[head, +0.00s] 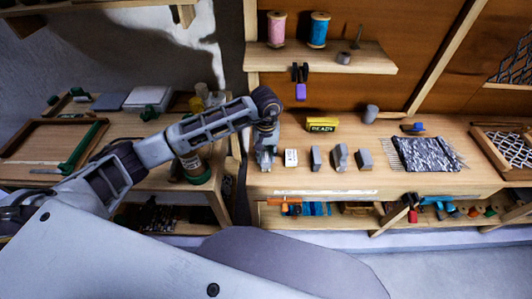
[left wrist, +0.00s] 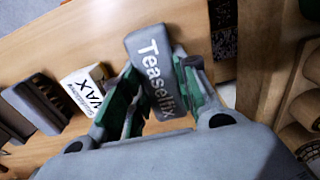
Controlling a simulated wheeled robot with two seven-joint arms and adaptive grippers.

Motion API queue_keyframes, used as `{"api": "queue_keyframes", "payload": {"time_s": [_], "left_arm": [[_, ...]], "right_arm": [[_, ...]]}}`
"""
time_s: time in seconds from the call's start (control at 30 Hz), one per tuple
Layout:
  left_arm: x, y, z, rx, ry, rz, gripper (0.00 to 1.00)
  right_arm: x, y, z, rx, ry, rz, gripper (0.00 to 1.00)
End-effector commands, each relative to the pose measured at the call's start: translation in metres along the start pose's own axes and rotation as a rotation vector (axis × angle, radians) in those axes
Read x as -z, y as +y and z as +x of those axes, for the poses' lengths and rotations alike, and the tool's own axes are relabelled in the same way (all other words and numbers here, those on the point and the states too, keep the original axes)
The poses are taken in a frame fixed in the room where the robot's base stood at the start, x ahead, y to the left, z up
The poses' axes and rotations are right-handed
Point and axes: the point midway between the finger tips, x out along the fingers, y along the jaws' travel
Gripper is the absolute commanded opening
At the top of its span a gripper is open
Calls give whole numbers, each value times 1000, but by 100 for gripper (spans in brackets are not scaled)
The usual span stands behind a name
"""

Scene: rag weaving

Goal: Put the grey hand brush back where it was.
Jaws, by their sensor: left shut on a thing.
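My left gripper (head: 266,158) is low at the left end of the workbench's (head: 400,185) front part. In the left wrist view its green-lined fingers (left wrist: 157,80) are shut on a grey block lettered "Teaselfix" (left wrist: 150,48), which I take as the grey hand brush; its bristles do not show. In the head view the brush is mostly hidden by the gripper. I cannot tell whether it touches the bench. My right gripper is not in view.
A white wax box (head: 291,157) stands just right of the gripper; it also shows in the left wrist view (left wrist: 88,85). Several grey blocks (head: 315,158) continue the row. Behind are a yellow bead box (head: 322,125) and a grey cylinder (head: 371,113). A woven piece (head: 428,154) lies right.

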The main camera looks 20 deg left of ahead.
Motion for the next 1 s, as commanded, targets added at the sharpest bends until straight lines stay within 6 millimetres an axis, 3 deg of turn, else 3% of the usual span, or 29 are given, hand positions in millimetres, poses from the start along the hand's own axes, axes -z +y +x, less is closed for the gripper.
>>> {"api": "queue_keyframes", "payload": {"time_s": [0.47, 0.5, 0.63, 1.0], "left_arm": [[0, 0, 3, 0, 1, 0, 3], [0, 0, 3, 0, 0, 0, 32], [0, 0, 2, 0, 0, 0, 49], [0, 0, 2, 0, 0, 0, 51]], "right_arm": [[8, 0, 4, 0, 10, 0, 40], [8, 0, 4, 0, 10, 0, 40], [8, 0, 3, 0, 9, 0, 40], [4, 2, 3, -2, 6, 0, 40]]}}
